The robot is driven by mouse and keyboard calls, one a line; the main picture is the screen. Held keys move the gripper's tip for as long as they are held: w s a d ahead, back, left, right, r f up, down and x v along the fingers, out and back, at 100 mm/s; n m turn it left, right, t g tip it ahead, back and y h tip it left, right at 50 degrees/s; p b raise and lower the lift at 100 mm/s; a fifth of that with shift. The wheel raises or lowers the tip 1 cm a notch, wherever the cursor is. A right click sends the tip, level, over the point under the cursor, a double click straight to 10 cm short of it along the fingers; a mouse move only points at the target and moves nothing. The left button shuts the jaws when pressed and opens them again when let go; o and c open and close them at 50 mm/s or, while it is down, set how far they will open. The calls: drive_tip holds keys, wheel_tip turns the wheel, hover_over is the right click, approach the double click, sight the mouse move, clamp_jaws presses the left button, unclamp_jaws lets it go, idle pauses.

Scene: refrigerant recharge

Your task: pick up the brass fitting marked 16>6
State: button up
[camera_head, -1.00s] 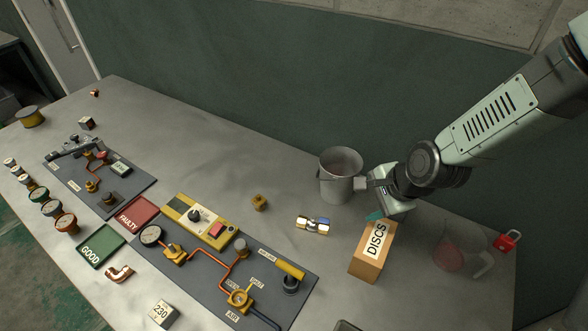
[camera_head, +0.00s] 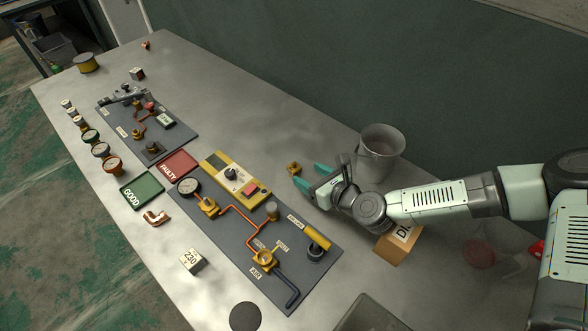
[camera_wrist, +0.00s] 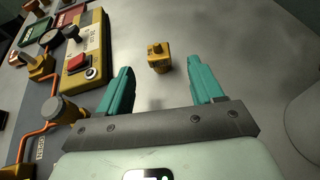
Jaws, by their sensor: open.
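A small brass fitting (camera_head: 294,168) stands on the bare table beside the yellow unit. It also shows in the wrist view (camera_wrist: 158,57), upper centre, as a squat block with a knob on top. I cannot read a marking on it. My gripper (camera_head: 311,177) is open and empty, its teal fingers pointing at the fitting. In the wrist view the fitting is just beyond the fingertips (camera_wrist: 160,73), roughly midway between them.
The yellow unit with a red button (camera_head: 234,178) and the dark pipe panel (camera_head: 270,232) lie left of my gripper. A grey bucket (camera_head: 381,142) stands close on its right. A cardboard box (camera_head: 395,248) is partly hidden by my arm. Bare table lies beyond the fitting.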

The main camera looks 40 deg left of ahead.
sight(298, 170)
drive_tip(key=x, duration=0.7)
drive_tip(key=shift+a+f, duration=0.3)
drive_tip(key=shift+f, duration=0.1)
drive_tip(key=c, duration=1.1)
